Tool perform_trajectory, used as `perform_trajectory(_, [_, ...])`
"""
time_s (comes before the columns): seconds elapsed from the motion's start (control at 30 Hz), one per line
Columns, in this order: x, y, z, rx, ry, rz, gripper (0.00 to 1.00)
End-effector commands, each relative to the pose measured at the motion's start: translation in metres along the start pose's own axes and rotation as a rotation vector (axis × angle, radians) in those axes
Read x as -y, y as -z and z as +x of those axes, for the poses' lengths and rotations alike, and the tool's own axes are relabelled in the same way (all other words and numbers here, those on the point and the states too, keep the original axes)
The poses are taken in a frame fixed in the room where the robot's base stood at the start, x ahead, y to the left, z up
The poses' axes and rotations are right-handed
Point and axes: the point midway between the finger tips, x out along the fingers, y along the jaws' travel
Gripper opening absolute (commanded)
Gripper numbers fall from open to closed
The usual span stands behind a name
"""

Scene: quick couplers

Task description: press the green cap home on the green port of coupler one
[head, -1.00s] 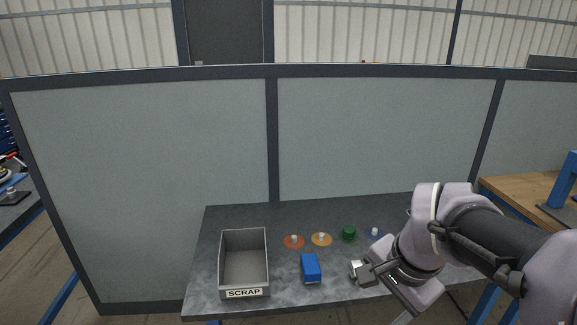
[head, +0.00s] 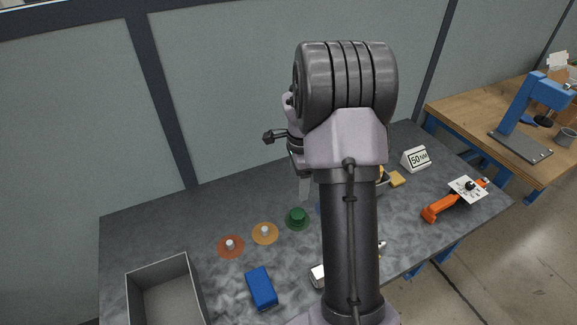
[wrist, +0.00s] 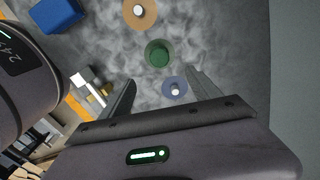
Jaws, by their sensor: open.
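A green cap (head: 297,214) stands on a round green base on the grey bench, left of my arm in the head view. In the wrist view the green cap (wrist: 158,54) is seen from above, inside its green ring. I cannot tell whether it is fully seated. My gripper (wrist: 160,78) is open and empty above the bench, its fingers on either side of the blue disc (wrist: 168,97) with a white stud. The green cap lies just beyond the fingertips. In the head view my arm hides most of my gripper and the blue disc.
An orange disc (head: 265,233) and a red disc (head: 231,247), both with pale studs, lie left of the cap. A blue block (head: 261,288), a metal fitting (head: 317,276) and a grey bin (head: 128,294) are nearer. An orange tool (head: 440,207) and a 50 sign (head: 417,159) stand right.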

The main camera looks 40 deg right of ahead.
Motion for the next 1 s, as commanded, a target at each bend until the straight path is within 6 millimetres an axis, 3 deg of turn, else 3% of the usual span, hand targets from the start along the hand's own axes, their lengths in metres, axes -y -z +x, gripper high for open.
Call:
perform_trajectory(0.03, [-0.001, 0.000, 0.018, 0.000, -0.004, 0.000, 0.72])
perform_trajectory(0.3, [-0.001, -0.001, 0.094, 0.000, -0.004, -0.002, 0.72])
perform_trajectory(0.5, [-0.001, -0.001, 0.137, 0.001, -0.002, -0.003, 0.72])
perform_trajectory(0.7, [-0.001, -0.001, 0.152, 0.000, -0.001, -0.003, 0.72])
perform_trajectory(0.93, [-0.001, -0.001, 0.152, 0.000, 0.000, -0.003, 0.72])
perform_trajectory(1.0, [-0.001, -0.001, 0.152, 0.000, 0.000, -0.003, 0.60])
